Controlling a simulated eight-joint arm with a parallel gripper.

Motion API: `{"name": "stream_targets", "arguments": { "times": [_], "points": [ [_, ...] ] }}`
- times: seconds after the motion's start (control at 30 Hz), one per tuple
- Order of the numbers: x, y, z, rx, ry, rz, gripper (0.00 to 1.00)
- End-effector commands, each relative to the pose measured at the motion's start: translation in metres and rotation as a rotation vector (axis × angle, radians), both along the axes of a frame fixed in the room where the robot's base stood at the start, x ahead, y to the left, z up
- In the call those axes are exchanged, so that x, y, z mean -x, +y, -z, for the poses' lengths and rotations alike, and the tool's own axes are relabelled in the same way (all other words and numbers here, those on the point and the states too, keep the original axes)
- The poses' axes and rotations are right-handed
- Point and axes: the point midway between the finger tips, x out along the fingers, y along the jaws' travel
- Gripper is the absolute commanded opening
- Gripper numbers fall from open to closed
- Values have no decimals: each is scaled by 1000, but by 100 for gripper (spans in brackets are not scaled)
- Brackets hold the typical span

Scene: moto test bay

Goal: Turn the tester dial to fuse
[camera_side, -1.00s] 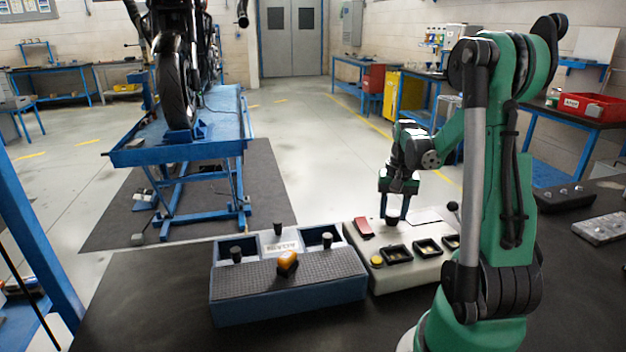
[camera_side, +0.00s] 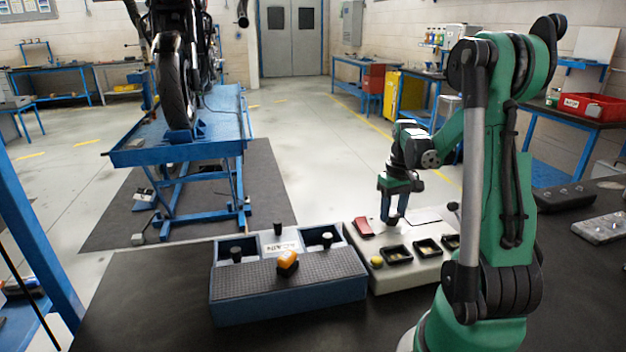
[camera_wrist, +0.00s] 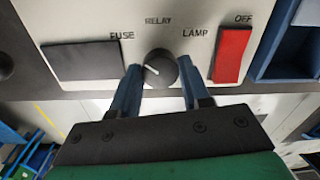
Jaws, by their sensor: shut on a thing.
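The tester dial (camera_wrist: 162,69) is a round black knob with a short white pointer line in the wrist view. The line points left and slightly up, toward the FUSE side, a little below the word FUSE. RELAY is printed above the dial and LAMP to the upper right. My gripper (camera_wrist: 160,72) is shut on the dial, one blue finger on each side. In the side view my gripper (camera_side: 393,217) is down on the back of the pale tester box (camera_side: 425,272), and its fingers hide the dial.
A red switch (camera_wrist: 232,54) marked OFF stands right of the dial, and a dark panel (camera_wrist: 82,60) lies left. On the tester are a yellow button (camera_side: 376,262) and dark-rimmed windows. A blue tray (camera_side: 290,301) with black-topped pegs and an orange part stands left.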

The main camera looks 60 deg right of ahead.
Motion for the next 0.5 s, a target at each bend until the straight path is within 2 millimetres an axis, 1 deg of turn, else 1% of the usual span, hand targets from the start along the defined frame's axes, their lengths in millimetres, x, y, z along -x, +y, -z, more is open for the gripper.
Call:
{"name": "stream_targets", "arguments": {
  "times": [0.37,0.4,0.47,0.5],
  "points": [
    [0,0,0,-2,1,-2,0],
    [0,0,0,-2,1,-2,53],
    [0,0,0,-1,2,-2,70],
    [0,0,0,-1,2,-2,73]
  ]
}}
